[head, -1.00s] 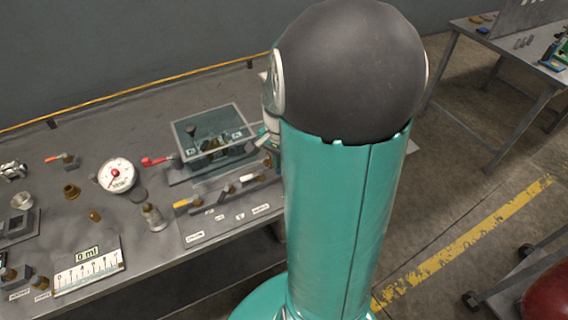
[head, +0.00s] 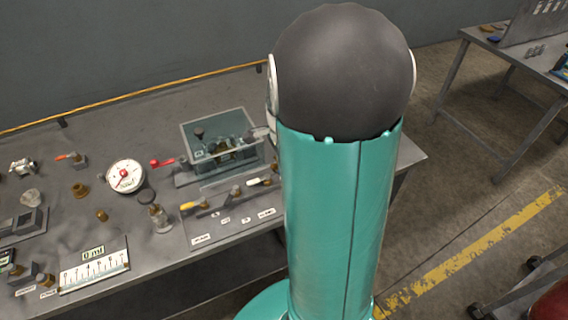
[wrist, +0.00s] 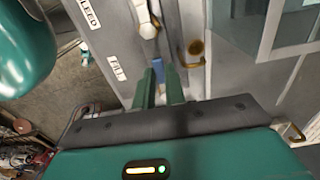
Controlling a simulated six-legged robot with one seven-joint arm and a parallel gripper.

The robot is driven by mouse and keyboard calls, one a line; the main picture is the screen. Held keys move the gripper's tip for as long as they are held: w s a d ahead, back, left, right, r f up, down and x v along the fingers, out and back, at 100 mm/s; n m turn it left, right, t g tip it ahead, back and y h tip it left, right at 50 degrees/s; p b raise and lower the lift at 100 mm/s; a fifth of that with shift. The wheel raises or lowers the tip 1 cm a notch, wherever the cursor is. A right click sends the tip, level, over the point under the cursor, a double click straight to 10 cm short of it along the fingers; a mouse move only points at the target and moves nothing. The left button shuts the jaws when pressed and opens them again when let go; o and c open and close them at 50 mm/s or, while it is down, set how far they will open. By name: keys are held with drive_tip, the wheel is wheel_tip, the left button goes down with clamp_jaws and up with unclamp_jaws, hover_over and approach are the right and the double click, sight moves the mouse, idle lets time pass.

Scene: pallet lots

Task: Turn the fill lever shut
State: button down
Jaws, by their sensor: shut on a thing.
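In the wrist view, my gripper (wrist: 160,90) has its two green fingers closed around a blue lever handle (wrist: 158,69). A small white label (wrist: 117,68), which seems to read FILL, lies just left of it. The handle runs roughly in line with the fingers, and its lower end is hidden between them. A white-handled lever (wrist: 147,24) stands just beyond it, beside a label that seems to read BLEED (wrist: 89,12). In the head view, my arm hides the gripper and the blue lever. The labelled lever panel (head: 208,230) shows left of my arm.
A clear-lidded box (head: 218,128) stands behind the panel, with a red lever (head: 162,163) at its left. A round gauge (head: 125,177) and a scale reading 0 ml (head: 94,275) stand farther left. A brass loop (wrist: 195,48) is right of the fingers.

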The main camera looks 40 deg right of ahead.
drive_tip(key=c, duration=1.5)
unclamp_jaws()
drive_tip(key=shift+o, duration=0.2)
